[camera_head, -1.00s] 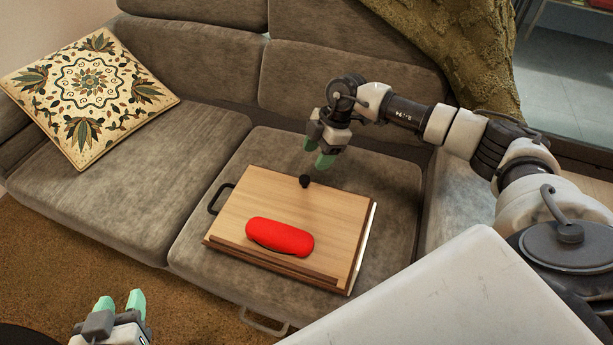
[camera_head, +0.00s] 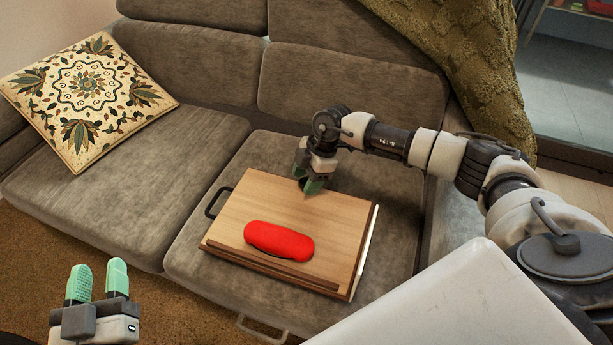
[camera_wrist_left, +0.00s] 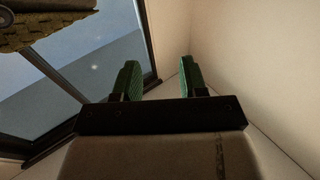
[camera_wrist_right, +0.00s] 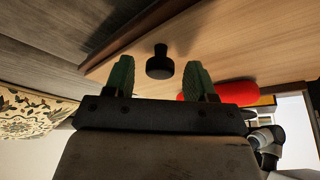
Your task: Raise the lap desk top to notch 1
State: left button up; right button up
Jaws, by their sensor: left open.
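The wooden lap desk top (camera_head: 320,217) lies nearly flat on the right sofa seat. A black knob stands at its far edge; it shows clearly in the right wrist view (camera_wrist_right: 159,62) but is mostly hidden by my gripper in the head view. A red case (camera_head: 278,241) lies on the top near the front ledge. My right gripper (camera_head: 309,188) is at the top's far edge; in its wrist view the fingers (camera_wrist_right: 159,77) are apart, with the knob between and beyond them. My left gripper (camera_head: 97,280) is open and empty, at the lower left, well away from the desk.
A dark handle (camera_head: 215,200) sticks out at the desk's left side. A patterned cushion (camera_head: 88,97) rests on the left seat (camera_head: 130,182), whose front part is clear. A green throw (camera_head: 465,70) hangs over the sofa back.

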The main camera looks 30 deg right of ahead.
jog(key=shift+c, duration=1.1)
pick_arm(q)
jog(key=shift+r, duration=0.25)
pick_arm(e)
grip_shut()
